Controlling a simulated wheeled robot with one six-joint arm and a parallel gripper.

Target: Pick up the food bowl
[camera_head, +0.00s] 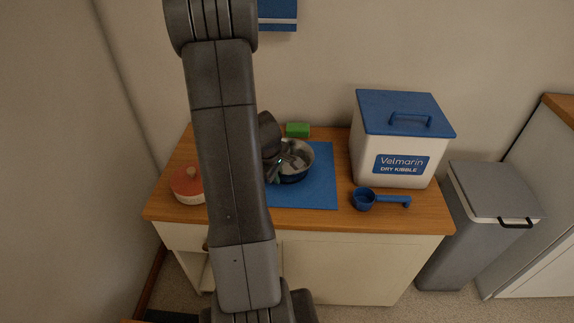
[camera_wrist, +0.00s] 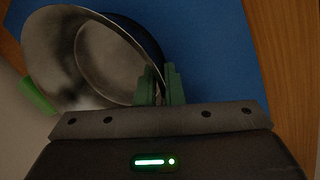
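The food bowl (camera_head: 300,163) is metal inside and dark blue outside. It is on or just above the blue mat (camera_head: 318,190) on the wooden counter top; I cannot tell a gap. My gripper (camera_head: 277,165) is at the bowl's left side in the head view, partly hidden by my arm. In the wrist view the bowl (camera_wrist: 100,60) fills the upper left. The green fingers of my gripper (camera_wrist: 160,85) are close together across its wall, one inside and one outside, with the rim between them.
A kibble bin (camera_head: 400,140) with a blue lid stands right of the mat, with a blue scoop (camera_head: 366,199) in front of it. A green block (camera_head: 297,130) lies behind the bowl. A red and cream container (camera_head: 187,186) is at left. A grey trash bin (camera_head: 470,220) stands right.

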